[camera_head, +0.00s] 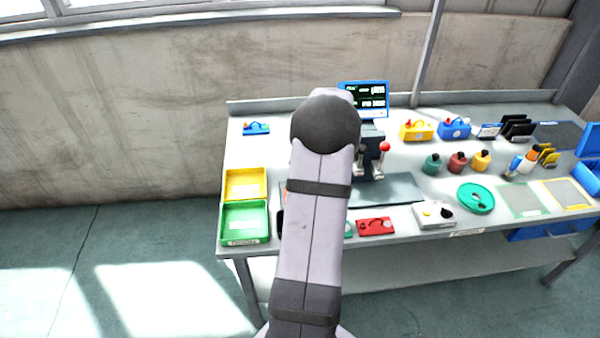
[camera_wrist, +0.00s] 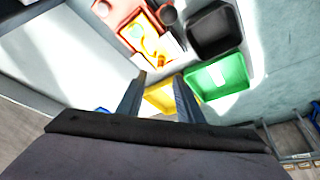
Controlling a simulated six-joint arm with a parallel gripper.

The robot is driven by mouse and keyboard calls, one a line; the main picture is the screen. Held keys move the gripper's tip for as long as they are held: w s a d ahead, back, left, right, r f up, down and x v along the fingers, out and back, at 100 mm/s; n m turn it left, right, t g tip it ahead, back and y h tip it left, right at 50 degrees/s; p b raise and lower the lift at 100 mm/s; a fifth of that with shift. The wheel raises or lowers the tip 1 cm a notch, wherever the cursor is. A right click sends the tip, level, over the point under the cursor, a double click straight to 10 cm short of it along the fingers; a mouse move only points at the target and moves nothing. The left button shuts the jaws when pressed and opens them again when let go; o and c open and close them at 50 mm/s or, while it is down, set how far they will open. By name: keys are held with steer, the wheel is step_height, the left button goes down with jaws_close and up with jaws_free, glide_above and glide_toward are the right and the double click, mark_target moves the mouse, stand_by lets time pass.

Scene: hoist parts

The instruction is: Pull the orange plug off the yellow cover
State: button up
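In the wrist view a yellow piece (camera_wrist: 137,37) with an orange part (camera_wrist: 153,46) lies in or on a red holder (camera_wrist: 112,11) at the upper left. It looks like the yellow cover with its plug, but glare and small size leave the plug's seating unclear. In the head view my arm hides this area. My gripper (camera_wrist: 159,76) is open, its two fingers apart with nothing between them. It is above the bench, with the yellow tray (camera_wrist: 160,97) beneath and beyond the fingertips. The yellow piece is apart from the fingers.
The green tray (camera_head: 244,223) and yellow tray (camera_head: 245,184) sit at the bench's left end. A black tray (camera_wrist: 213,31) is beside the green one in the wrist view. A monitor (camera_head: 364,98), red-knobbed lever (camera_head: 384,147) and red block (camera_head: 375,226) are right of my arm.

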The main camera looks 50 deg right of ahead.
steer(key=shift+p+x, duration=1.05)
steer(key=shift+x, duration=2.3)
steer(key=shift+c, duration=0.2)
jaws_close()
